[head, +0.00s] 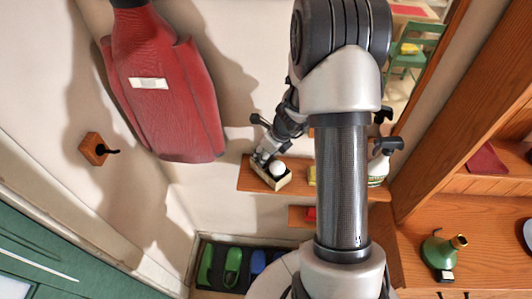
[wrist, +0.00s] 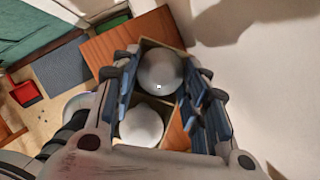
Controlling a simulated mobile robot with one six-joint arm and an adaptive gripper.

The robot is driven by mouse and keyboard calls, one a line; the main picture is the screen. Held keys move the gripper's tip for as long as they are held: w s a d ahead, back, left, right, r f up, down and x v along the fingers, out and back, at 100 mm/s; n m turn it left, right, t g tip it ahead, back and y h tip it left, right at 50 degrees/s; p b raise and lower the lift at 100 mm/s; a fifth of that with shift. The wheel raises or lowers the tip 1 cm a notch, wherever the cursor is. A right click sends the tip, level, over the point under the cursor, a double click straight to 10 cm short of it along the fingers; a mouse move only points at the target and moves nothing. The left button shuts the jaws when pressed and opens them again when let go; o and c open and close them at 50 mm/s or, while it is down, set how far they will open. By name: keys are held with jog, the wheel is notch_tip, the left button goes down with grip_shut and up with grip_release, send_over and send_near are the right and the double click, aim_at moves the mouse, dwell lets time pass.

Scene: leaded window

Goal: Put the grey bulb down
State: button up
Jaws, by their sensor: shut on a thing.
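The grey bulb (wrist: 160,68) is a round grey ball between the blue-padded fingers of my gripper (wrist: 165,90) in the wrist view. My gripper is shut on it. It is in or just over the far part of a small open box (wrist: 158,42); I cannot tell whether it touches the bottom. A white bulb (wrist: 142,125) lies in the near part of this box. In the head view the box (head: 264,174) stands on a wooden shelf (head: 246,178), with my gripper (head: 262,157) at its left end. A white bulb (head: 278,168) shows there; the grey bulb is hidden.
A red garment (head: 165,95) hangs on the wall left of the shelf. A yellow object (head: 312,176) and a spray bottle (head: 380,165) stand right of the box, partly behind my arm. Shoes lie in a dark tray (head: 215,285) below. A green bottle (head: 440,252) stands at right.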

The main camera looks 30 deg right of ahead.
jog(key=shift+s+f, duration=0.1)
jog(key=shift+f, duration=0.1)
jog(key=o, duration=0.9)
jog(key=shift+d, duration=0.1)
